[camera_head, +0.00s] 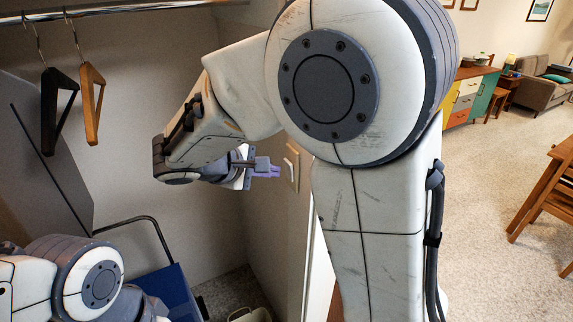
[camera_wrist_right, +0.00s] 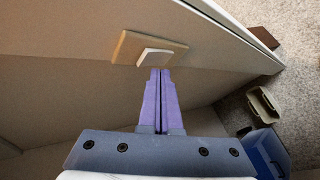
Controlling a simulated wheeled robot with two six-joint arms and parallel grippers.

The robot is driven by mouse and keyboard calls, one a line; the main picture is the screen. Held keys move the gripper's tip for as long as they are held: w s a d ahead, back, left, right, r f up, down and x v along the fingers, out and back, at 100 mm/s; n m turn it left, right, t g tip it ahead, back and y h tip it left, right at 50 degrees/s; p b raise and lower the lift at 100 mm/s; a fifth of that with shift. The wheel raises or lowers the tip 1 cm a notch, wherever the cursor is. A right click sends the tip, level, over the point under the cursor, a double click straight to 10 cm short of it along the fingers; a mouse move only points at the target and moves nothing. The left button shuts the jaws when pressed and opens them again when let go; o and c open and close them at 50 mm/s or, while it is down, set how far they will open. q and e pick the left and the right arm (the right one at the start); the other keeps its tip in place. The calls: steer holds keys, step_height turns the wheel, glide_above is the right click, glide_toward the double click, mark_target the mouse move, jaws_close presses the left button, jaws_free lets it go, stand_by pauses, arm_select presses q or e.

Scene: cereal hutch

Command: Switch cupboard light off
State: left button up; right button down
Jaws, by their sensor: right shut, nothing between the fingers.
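The light switch is a white rocker (camera_wrist_right: 155,57) on a wooden backplate (camera_wrist_right: 128,47), fixed to the cupboard's inner side wall. In the head view the switch (camera_head: 291,166) is on the wall right of my right gripper. My right gripper (camera_head: 278,171) has its purple fingers pointing at the switch. In the right wrist view the closed fingertips (camera_wrist_right: 160,70) are at the rocker's lower edge; I cannot tell whether they touch it. The fingers are shut and hold nothing. My left arm shows at the lower left of the head view, but its gripper is out of view.
A rail (camera_head: 130,8) with a black hanger (camera_head: 50,105) and a wooden hanger (camera_head: 93,100) spans the cupboard top. A blue thing (camera_head: 165,290) with a dark handle and a beige bin (camera_head: 250,315) stand low down. Open floor (camera_head: 490,240) lies to the right.

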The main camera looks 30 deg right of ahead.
steer(key=shift+d, duration=0.1)
stand_by(0.6)
steer(key=shift+d, duration=0.35)
steer(key=shift+d, duration=0.35)
stand_by(0.4)
steer(key=shift+a, duration=0.1)
steer(key=shift+a+b, duration=0.3)
steer(key=shift+a, duration=0.35)
steer(key=shift+s+a+f, duration=0.1)
steer(key=shift+a+f, duration=0.05)
steer(key=shift+a, duration=1.1)
steer(key=shift+a+f, duration=0.15)
steer(key=shift+a, duration=1.1)
steer(key=shift+s+f, duration=0.1)
